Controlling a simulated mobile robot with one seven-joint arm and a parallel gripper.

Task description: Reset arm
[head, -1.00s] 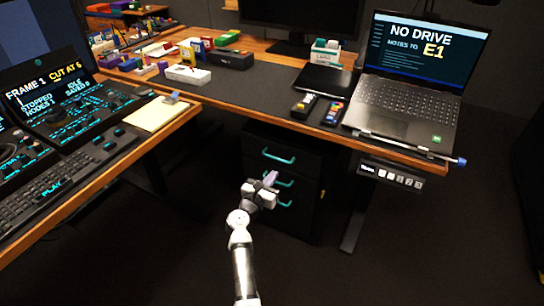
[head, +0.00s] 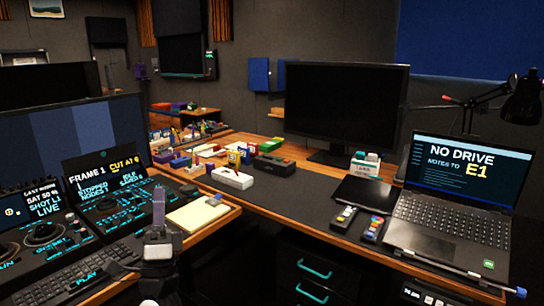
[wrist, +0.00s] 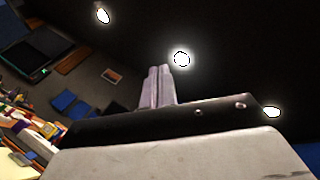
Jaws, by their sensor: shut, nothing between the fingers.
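My gripper (head: 158,208) is at the lower left of the head view, pointing up, with its fingers together and nothing between them. It stands in front of the control panel and left of the yellow notepad (head: 203,215). In the wrist view the closed fingers (wrist: 158,88) point toward the dark ceiling. The trackball panel (head: 110,205) with lit displays is on the left desk, partly hidden behind my gripper.
A laptop (head: 450,215) stands open at the right, with two small remotes (head: 344,217) beside it. A large monitor (head: 345,108) stands at the back. Boxes crowd the desk's far left. The dark desk mat (head: 285,195) is mostly clear.

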